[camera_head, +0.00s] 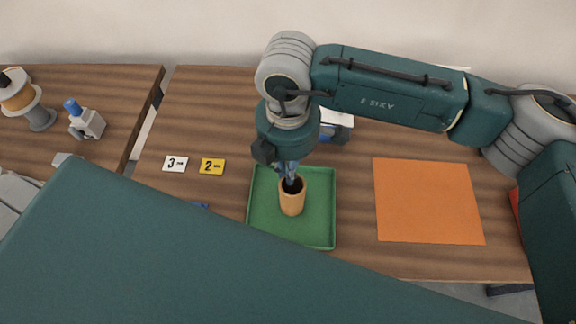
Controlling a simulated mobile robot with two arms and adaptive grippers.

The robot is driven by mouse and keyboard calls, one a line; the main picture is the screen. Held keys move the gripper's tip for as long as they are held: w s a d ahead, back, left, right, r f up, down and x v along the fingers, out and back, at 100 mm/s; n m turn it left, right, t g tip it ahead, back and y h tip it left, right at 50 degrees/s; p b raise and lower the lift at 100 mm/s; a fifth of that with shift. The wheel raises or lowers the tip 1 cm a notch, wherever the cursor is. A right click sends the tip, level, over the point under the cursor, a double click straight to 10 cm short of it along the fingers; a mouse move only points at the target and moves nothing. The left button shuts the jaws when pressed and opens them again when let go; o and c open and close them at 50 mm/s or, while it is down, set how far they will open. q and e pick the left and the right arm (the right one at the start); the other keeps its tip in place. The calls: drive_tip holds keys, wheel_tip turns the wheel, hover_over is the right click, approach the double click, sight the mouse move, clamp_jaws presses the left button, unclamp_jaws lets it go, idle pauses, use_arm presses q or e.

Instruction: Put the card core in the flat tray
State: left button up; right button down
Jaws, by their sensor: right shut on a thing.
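The card core (291,203) is a tan, hollow cylinder with a dark opening at its top. It stands upright, or nearly so, over the green flat tray (262,222), within its rim. I cannot tell whether its base touches the tray floor. My right gripper (290,180) points down from above and is shut on the card core at its upper rim. The fingertips are partly hidden by the core and wrist. My left gripper is not in view.
An orange sheet (428,200) lies right of the tray. A white "3" card (175,164) and a yellow "2" card (212,167) lie to its left. A spool (20,97) and a blue-topped grey device (87,122) stand on the left table. A large teal arm link of mine covers the foreground.

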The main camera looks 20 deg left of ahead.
drive_tip(key=shift+f, duration=0.1)
drive_tip(key=shift+f, duration=0.15)
drive_tip(key=c, duration=1.9)
unclamp_jaws()
drive_tip(key=shift+r, duration=0.25)
drive_tip(key=shift+r+b, duration=1.85)
drive_tip(key=shift+r, duration=4.15)
